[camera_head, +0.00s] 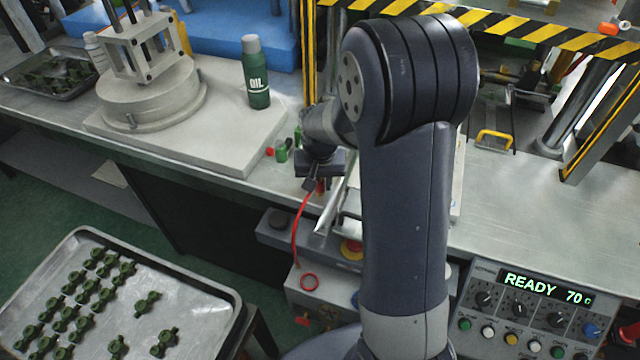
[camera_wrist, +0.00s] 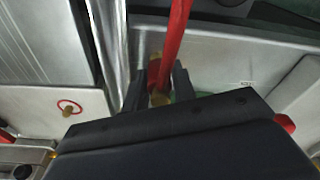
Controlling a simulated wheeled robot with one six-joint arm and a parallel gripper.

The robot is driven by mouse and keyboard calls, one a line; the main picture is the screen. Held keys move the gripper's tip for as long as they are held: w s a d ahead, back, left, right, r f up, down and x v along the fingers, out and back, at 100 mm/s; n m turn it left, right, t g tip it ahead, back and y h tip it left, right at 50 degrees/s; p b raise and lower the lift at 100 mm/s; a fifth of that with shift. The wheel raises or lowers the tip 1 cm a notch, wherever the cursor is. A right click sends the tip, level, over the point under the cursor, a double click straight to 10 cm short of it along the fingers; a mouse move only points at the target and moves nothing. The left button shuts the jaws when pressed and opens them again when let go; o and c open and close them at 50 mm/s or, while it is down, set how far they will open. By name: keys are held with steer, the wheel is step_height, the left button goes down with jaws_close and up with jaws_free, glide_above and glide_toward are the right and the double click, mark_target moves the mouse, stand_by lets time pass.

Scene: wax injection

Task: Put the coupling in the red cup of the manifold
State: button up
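My gripper (camera_head: 320,178) is above the front edge of the bench, left of my arm's big link in the head view. In the wrist view its two dark fingers (camera_wrist: 162,90) close around a small brass coupling (camera_wrist: 160,98) at the end of a red hose (camera_wrist: 177,40). The red hose (camera_head: 297,228) hangs from my gripper in the head view. I cannot clearly make out the manifold's red cup.
A green oil bottle (camera_head: 256,75) stands on the bench, near a round grey fixture (camera_head: 150,95). Small green and red items (camera_head: 281,152) lie left of my gripper. A tray (camera_head: 190,290) of green parts is at lower left, a control box (camera_head: 530,310) reading READY at lower right.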

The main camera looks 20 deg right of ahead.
jaws_close()
steer(key=shift+r, duration=0.15)
